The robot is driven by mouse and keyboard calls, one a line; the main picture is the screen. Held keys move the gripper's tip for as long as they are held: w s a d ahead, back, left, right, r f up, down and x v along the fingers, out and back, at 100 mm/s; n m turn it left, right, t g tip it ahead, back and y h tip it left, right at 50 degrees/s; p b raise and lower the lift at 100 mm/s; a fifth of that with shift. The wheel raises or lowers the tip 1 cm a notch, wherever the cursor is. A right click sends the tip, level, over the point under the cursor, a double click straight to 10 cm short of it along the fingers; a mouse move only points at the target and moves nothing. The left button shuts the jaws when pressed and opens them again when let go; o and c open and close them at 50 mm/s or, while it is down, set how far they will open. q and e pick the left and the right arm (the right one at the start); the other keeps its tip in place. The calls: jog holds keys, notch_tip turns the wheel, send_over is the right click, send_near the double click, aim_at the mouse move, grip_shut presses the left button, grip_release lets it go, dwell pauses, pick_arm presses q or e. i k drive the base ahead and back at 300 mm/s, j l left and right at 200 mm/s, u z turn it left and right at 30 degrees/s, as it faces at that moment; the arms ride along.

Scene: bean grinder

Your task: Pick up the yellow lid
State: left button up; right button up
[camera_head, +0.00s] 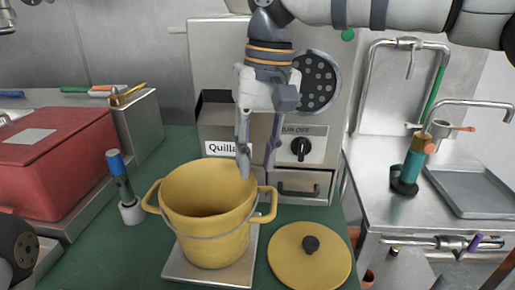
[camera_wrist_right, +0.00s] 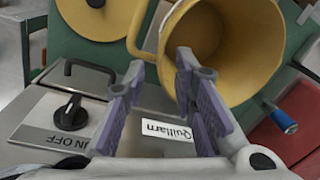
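The yellow lid (camera_head: 295,265) lies flat on the green surface at the front, just right of the yellow pot, with its dark round knob (camera_head: 311,244) up. In the right wrist view, part of the lid (camera_wrist_right: 75,18) shows at the top left, cut by the frame edge. The yellow pot (camera_head: 205,230) is open and stands on a metal plate. My right gripper (camera_head: 257,170) points down over the back right rim of the pot, above and behind the lid. Its fingers (camera_wrist_right: 158,72) are apart with nothing between them. My left gripper is not in view.
A grey machine (camera_head: 215,60) with a dial (camera_head: 301,148) and drawer handle stands close behind my right gripper. A blue-handled tool (camera_head: 119,175) stands left of the pot. A red box (camera_head: 60,155) is at left; a sink counter (camera_head: 395,200) is at right.

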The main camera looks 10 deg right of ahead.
aim_at(303, 255)
jog(key=k, duration=1)
